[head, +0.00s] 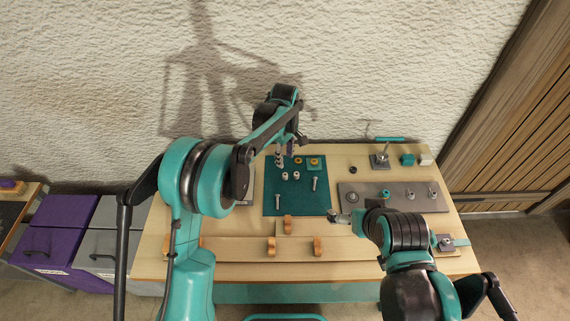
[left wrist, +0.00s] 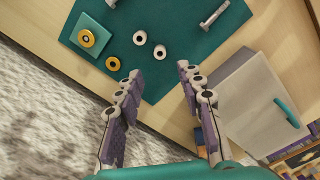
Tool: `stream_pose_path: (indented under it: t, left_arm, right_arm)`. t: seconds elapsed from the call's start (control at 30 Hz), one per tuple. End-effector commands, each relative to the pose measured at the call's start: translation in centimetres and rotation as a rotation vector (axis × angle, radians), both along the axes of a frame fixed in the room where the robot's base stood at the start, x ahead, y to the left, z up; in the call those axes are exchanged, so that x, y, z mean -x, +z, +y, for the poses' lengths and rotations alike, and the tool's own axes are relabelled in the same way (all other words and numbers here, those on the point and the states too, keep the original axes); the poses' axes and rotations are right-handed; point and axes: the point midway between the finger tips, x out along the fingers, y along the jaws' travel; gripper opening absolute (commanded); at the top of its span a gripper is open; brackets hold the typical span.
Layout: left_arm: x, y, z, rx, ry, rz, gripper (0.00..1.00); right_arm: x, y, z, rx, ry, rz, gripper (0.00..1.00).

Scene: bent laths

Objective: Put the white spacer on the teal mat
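The teal mat (head: 294,202) lies on the workbench; it also shows in the left wrist view (left wrist: 185,70). Two white spacers stand on it close together, one (head: 284,176) left of the other (head: 296,175). In the left wrist view they are ring-shaped with dark holes, one (left wrist: 139,38) and the other (left wrist: 160,52). My left gripper (head: 281,160) is over the mat's far edge; in its wrist view (left wrist: 156,70) the fingers are apart with nothing between them, and both spacers are beyond the tips. My right gripper (head: 336,216) is by the mat's near right corner; its fingers are too small to read.
The mat also holds two bolts (head: 314,183) and yellow washers (left wrist: 112,64), one on a small teal square (left wrist: 88,50). A grey plate with pegs (head: 370,196) lies right. Wooden blocks (head: 271,246) stand in front. A grey box with a teal handle (left wrist: 250,95) is left of the mat.

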Motion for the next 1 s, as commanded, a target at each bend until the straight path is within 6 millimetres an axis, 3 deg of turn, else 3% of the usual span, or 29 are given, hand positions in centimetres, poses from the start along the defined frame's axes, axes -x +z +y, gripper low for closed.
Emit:
stream_pose_path:
  t: [0.13, 0.4, 0.57, 0.67, 0.8, 1.0]
  left_arm:
    - [0.0, 2.3, 0.0, 0.0, 0.0, 0.0, 0.38]
    - [0.1, 3.2, 0.1, 0.0, -0.002, -0.001, 0.38]
    - [1.2, 5.7, 1.7, 0.008, -0.054, -0.037, 0.38]
    - [3.3, 8.7, 3.9, 0.015, -0.136, -0.092, 0.38]
    - [7.4, 12.7, 7.6, 0.007, -0.281, -0.191, 0.38]
    - [14.4, 15.7, 12.1, -0.043, -0.487, -0.33, 0.38]
  right_arm:
    - [0.0, 0.5, 0.0, 0.0, 0.0, 0.0, 1.0]
    - [0.0, 0.6, 0.0, 0.0, 0.0, 0.0, 1.0]
    - [0.0, 0.6, 0.0, 0.0, 0.0, 0.0, 1.0]
    - [0.0, 0.6, 0.0, 0.0, 0.0, 0.0, 1.0]
    - [0.0, 0.6, 0.0, 0.0, 0.0, 0.0, 1.0]
    - [0.0, 0.6, 0.0, 0.0, 0.0, 0.0, 1.0]
